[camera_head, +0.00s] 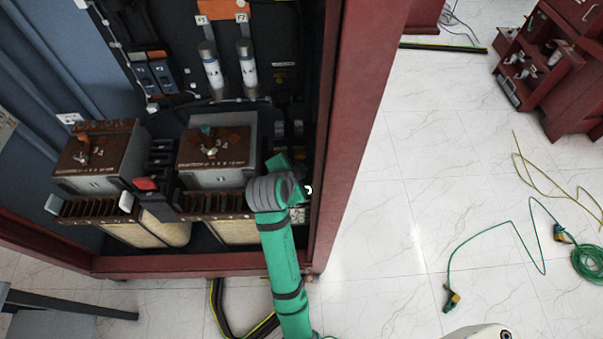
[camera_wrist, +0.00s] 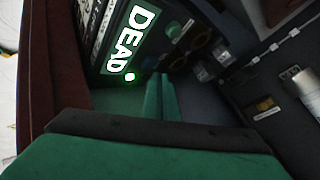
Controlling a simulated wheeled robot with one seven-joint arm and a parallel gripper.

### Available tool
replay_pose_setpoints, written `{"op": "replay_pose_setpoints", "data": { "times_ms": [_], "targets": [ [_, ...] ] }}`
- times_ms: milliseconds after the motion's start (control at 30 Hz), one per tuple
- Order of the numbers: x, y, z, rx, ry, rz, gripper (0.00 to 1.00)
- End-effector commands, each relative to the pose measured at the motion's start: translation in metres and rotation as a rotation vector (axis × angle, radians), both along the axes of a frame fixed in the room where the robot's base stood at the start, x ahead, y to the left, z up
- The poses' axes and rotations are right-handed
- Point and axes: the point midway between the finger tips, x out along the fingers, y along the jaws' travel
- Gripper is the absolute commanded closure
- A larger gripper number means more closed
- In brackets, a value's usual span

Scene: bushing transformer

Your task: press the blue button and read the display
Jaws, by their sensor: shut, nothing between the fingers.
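The display (camera_wrist: 128,42) is lit in the wrist view and reads "DEAD" in white letters on green, turned sideways. A bright green dot glows at the end of the word. My gripper (camera_wrist: 160,78) is shut and empty, its green fingers pointing towards the panel beside the display. I cannot make out a blue button in either view. Whether the fingertips touch anything cannot be told. In the head view my green arm reaches into the cabinet's right side and hides most of that panel.
The red cabinet frame (camera_head: 352,130) stands close to the right of my arm. Two rusty-topped transformers (camera_head: 215,148) and white fuses (camera_head: 247,65) are inside the cabinet.

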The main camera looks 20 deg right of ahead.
Motion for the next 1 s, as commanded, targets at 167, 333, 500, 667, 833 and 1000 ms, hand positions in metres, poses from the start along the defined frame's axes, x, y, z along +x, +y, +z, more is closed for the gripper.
{"op": "replay_pose_setpoints", "data": {
  "times_ms": [167, 333, 500, 667, 833, 1000],
  "targets": [
    [0.0, 0.0, -0.005, 0.001, 0.002, -0.001, 1.0],
    [0.0, 0.0, -0.009, 0.0, 0.001, -0.001, 1.0],
    [0.0, 0.0, -0.008, 0.0, 0.0, 0.0, 1.0],
    [0.0, 0.0, -0.009, 0.0, 0.0, 0.0, 1.0],
    [0.0, 0.0, -0.01, 0.0, 0.0, 0.0, 1.0],
    [0.0, 0.0, -0.012, 0.0, 0.0, 0.0, 1.0]
  ]
}}
